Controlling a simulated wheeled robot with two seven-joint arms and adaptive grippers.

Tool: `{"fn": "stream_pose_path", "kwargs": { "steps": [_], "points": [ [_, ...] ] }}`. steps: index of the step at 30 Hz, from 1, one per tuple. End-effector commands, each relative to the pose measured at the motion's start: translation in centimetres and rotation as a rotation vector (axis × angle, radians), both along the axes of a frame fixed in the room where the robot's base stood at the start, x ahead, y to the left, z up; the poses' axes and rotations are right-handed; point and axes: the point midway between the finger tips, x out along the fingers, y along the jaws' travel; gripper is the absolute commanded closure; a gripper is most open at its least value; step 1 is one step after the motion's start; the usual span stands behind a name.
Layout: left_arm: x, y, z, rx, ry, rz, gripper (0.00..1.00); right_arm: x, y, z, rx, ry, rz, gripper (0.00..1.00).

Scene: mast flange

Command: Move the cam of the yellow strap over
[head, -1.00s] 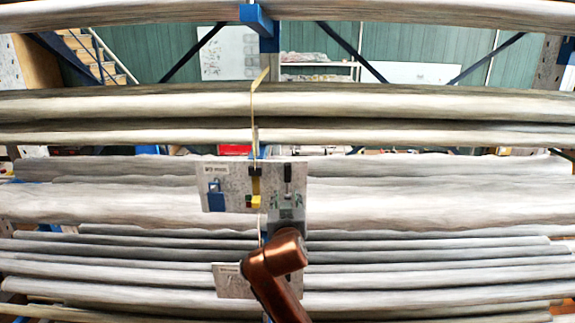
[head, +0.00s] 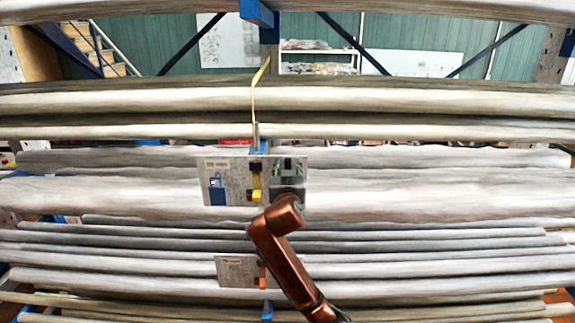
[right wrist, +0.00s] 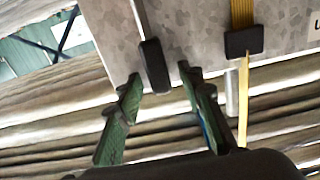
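A grey panel (head: 230,170) hangs on the racked tubes in the head view. The yellow strap (head: 257,182) runs down its middle with a black block (head: 255,165) on it. Both also show in the right wrist view, as the strap (right wrist: 242,12) and the black block (right wrist: 244,42). Beside the strap is a grey rod with a black grip (right wrist: 153,65). My right gripper (head: 288,168) is at the panel's right side; in the wrist view its fingers (right wrist: 158,76) are open with the black grip between their tips. Contact cannot be told. My left gripper is not in view.
A blue part (head: 217,190) sits on the panel's left. A second, smaller panel (head: 235,271) hangs below, close to my right arm. Long tubes (head: 420,190) span the view. A thin yellow band (head: 253,100) hangs above the panel.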

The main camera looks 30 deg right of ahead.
Motion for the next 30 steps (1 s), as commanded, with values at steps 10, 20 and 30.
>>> {"fn": "stream_pose_path", "kwargs": {
  "steps": [10,20,30],
  "points": [
    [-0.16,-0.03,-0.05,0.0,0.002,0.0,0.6,-0.02,0.02,-0.05,0.0,0.0,0.0,0.8],
    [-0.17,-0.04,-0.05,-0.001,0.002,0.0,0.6,-0.03,0.03,-0.04,0.0,0.0,0.0,1.0],
    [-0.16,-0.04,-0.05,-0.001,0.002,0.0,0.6,-0.03,0.04,-0.03,0.0,0.0,0.0,1.0]
  ]
}}
